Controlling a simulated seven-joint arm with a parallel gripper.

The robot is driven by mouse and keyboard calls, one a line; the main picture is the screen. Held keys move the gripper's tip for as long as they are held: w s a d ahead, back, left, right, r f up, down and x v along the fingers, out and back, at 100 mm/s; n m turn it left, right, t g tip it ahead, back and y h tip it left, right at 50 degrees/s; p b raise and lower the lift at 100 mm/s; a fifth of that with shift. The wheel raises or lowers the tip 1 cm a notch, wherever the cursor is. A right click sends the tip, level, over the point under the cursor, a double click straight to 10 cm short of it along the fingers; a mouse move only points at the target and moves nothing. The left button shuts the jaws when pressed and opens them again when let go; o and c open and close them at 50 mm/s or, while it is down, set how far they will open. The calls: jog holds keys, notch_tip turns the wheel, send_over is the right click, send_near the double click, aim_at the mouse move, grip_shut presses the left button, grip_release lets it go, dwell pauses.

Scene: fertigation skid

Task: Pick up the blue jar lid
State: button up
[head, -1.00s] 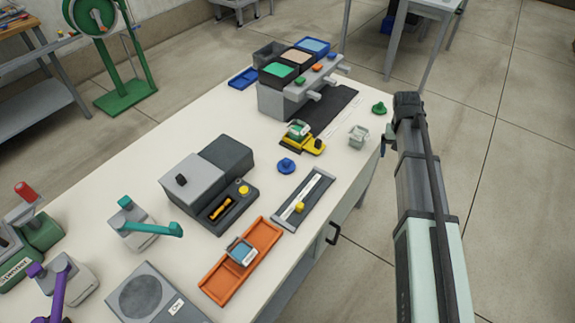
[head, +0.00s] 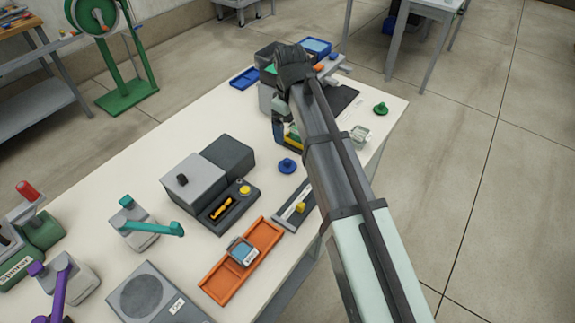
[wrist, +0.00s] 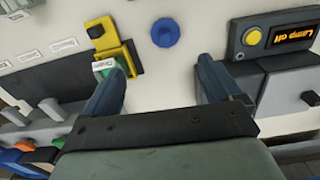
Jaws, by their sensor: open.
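The blue jar lid (head: 287,166) is a small round disc with a raised knob, lying on the white table between the grey device and the slide rail. It also shows in the wrist view (wrist: 165,32), at the top centre, beyond the fingers and roughly in line with the gap between them. My gripper (wrist: 157,78) is open and empty, its two dark fingers spread wide. In the head view, my arm reaches over the table's far half, and the gripper (head: 280,138) is partly hidden, behind the lid and apart from it.
A yellow holder with a green-topped jar (wrist: 112,58) stands left of the lid in the wrist view. A grey device with a yellow button (wrist: 253,37) and lit display stands right. A slide rail (head: 292,210) lies nearby. Bare tabletop surrounds the lid.

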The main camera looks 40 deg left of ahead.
aim_at(287, 160)
jog(key=shift+s+a+f, duration=0.1)
jog(key=shift+s+f, duration=0.05)
jog(key=shift+f, duration=2.15)
jog(key=shift+s+d+f, duration=0.1)
jog(key=shift+s+f, duration=0.05)
jog(key=shift+f, duration=2.2)
jog(key=shift+s+a+f, duration=0.1)
jog(key=shift+s+f, duration=0.05)
jog(key=shift+f, duration=2.15)
jog(key=c, duration=1.1)
jog(key=shift+r, duration=0.15)
notch_tip(287, 160, up, 14)
jog(key=shift+r, duration=0.2)
